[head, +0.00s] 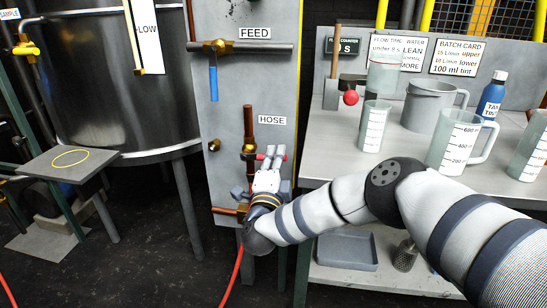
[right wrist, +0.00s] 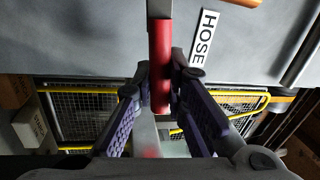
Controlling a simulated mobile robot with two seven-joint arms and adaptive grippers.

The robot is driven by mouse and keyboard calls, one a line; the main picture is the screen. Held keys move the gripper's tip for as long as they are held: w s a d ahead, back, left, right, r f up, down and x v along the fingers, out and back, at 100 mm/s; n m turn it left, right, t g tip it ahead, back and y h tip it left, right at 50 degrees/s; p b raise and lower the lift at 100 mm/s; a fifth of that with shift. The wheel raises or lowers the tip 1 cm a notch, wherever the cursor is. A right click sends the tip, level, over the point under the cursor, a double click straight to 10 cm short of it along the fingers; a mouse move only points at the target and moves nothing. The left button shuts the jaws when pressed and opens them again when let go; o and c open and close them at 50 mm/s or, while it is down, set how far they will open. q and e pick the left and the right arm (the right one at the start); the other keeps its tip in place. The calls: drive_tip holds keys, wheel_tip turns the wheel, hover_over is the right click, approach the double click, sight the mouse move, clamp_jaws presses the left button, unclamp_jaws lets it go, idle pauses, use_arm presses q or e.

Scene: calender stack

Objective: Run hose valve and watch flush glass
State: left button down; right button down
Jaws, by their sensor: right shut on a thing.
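The hose valve sits on the grey panel below the HOSE label, on a copper pipe (head: 249,130). Its red handle (right wrist: 160,60) runs between my fingers in the right wrist view; only a little red shows in the head view. My right gripper (head: 270,160) is shut on this handle and hides most of the valve; its two fingers also show in the right wrist view (right wrist: 160,78). A clear glass (head: 385,75) with a reddish rim is at the back of the bench; I cannot tell whether it is the flush glass. My left gripper is not in view.
The FEED valve with a blue handle (head: 213,82) is above. A steel tank (head: 100,90) stands left. On the bench are measuring jugs (head: 455,143), a grey pot (head: 428,105) and a blue bottle (head: 492,96). A red hose (head: 233,275) hangs to the floor.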

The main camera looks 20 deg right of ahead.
drive_tip(key=shift+f+m+b, duration=0.55)
drive_tip(key=shift+f+m, duration=0.1)
drive_tip(key=shift+m, duration=0.25)
drive_tip(key=c, duration=1.6)
unclamp_jaws()
drive_tip(key=shift+a, duration=0.1)
drive_tip(key=shift+v, duration=6.05)
drive_tip(key=shift+w, duration=0.1)
